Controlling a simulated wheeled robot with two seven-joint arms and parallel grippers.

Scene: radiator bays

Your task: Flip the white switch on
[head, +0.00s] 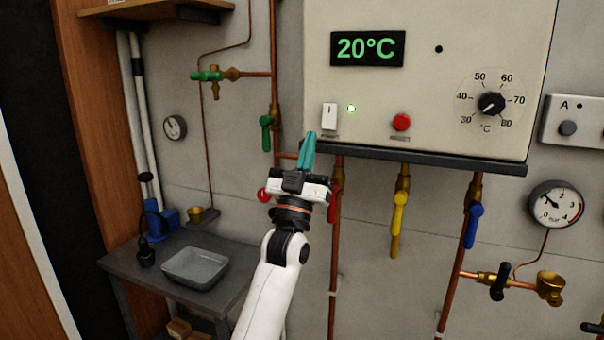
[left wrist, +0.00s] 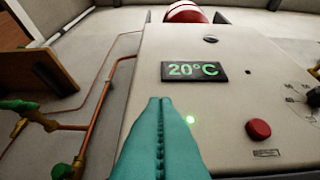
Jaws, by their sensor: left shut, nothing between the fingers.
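The white switch (head: 329,116) is on the lower left of the cream boiler panel in the head view. I cannot tell whether the fingertips touch the panel. My right gripper is not in view.
The panel has a 20°C display (head: 367,48), a red button (head: 401,122) and a temperature dial (head: 491,103). A dark ledge (head: 430,160) runs under it. Pipes with yellow (head: 398,212) and blue (head: 473,226) valve handles hang below. A grey tray (head: 195,268) sits on a side table.

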